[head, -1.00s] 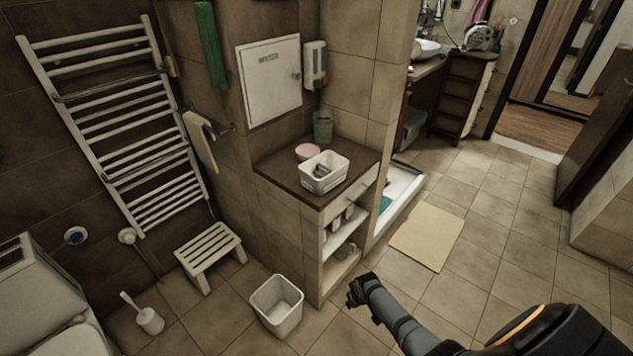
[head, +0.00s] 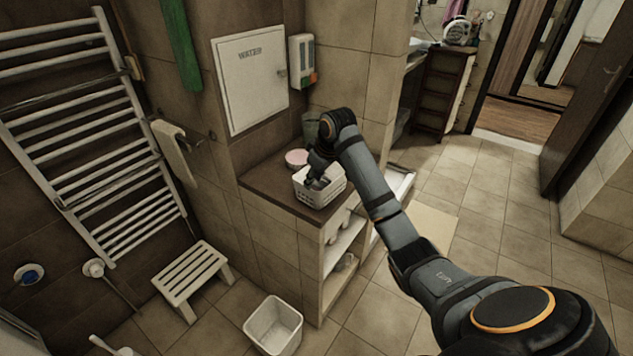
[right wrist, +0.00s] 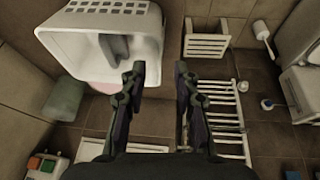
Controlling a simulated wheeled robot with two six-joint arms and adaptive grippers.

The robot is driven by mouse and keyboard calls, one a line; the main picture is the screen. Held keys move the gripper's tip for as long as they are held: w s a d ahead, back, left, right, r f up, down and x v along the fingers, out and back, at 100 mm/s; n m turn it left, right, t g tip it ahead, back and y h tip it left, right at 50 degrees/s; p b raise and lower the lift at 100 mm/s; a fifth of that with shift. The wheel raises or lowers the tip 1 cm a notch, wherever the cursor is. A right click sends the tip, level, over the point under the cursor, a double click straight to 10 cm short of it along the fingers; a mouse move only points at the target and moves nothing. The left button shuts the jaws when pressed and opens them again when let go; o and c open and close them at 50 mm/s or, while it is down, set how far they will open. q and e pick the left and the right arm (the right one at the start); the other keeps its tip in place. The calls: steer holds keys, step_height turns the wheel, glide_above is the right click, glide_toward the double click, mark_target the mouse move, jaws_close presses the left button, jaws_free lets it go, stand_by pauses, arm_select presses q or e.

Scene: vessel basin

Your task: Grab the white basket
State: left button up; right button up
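The white basket (head: 325,195) stands on the dark counter top and has small holes in its side. Grey items lie inside it. My right gripper (head: 319,170) is at the basket's rim, reaching down from above, and partly hides its inside. In the right wrist view the gripper (right wrist: 160,72) is open. One finger overlaps the inside of the basket (right wrist: 70,58) and the other is outside its wall, so the wall appears between them. I cannot tell whether either finger touches it. My left gripper is not in view.
A pink bowl (head: 297,157) stands behind the basket on the counter (head: 262,184), near a grey-green cup (head: 310,126). A white bin (head: 272,326) and a white stool (head: 190,275) stand on the floor. Floor at right is open.

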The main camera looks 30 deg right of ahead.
glide_toward(305, 202)
steer(key=shift+p+x, duration=0.45)
steer(key=shift+x, duration=0.5)
steer(key=x, duration=0.4)
steer(key=shift+w+d+p, duration=0.1)
steer(key=shift+p, duration=0.2)
steer(key=shift+f, duration=0.15)
steer(key=c, duration=0.5)
jaws_close()
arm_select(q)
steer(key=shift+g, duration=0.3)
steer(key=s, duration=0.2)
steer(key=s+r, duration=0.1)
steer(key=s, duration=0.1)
